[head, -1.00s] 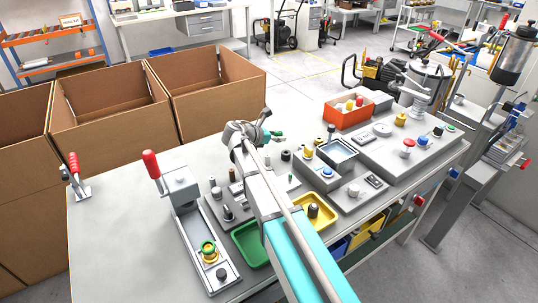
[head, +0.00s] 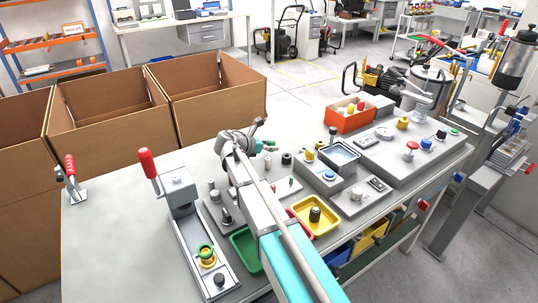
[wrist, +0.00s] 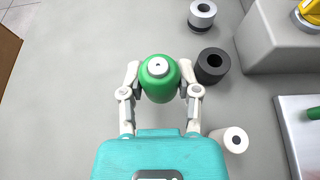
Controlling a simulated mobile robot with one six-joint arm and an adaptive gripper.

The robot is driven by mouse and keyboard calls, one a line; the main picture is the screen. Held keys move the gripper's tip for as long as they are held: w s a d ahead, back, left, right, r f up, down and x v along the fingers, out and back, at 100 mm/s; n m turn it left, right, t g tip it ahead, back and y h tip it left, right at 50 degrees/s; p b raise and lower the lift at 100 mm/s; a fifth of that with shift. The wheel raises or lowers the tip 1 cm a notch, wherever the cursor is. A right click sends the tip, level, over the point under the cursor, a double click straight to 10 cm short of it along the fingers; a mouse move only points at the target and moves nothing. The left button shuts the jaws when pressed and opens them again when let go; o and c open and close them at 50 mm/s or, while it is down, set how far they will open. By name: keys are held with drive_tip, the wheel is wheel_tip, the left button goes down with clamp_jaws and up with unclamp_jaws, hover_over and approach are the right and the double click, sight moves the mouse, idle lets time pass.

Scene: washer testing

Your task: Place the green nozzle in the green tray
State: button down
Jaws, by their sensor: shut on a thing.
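The green nozzle (wrist: 158,84) is between the two fingers of my gripper (wrist: 159,78) in the wrist view, with its pale tip facing the camera. My gripper is shut on it. In the head view my gripper (head: 253,143) is over the far part of the bench, and a bit of green nozzle (head: 269,142) shows at its end. The green tray (head: 239,238) is nearer, left of my arm, which hides part of it. My gripper is well beyond the tray.
A yellow tray (head: 333,225) holding a dark part and a partly hidden red tray (head: 293,213) are right of my arm. A lever fixture (head: 181,190) stands left of the green tray. Black and white rings (wrist: 212,66) lie near my gripper. Cardboard boxes (head: 207,110) stand behind.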

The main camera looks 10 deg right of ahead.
drive_tip(key=shift+f+b, duration=1.2)
drive_tip(key=shift+f, duration=0.35)
drive_tip(key=shift+f, duration=0.15)
drive_tip(key=shift+c, duration=1.6)
unclamp_jaws()
drive_tip(key=shift+r, duration=0.25)
drive_tip(key=shift+s+a+r, duration=0.1)
drive_tip(key=shift+a+r, duration=0.05)
drive_tip(key=shift+a, duration=0.1)
drive_tip(key=p+v, duration=0.4)
drive_tip(key=v, duration=0.6)
drive_tip(key=shift+a, duration=0.2)
drive_tip(key=shift+s+a+r+p, duration=0.15)
drive_tip(key=shift+s+a+p, duration=0.1)
drive_tip(key=shift+a+p, duration=0.15)
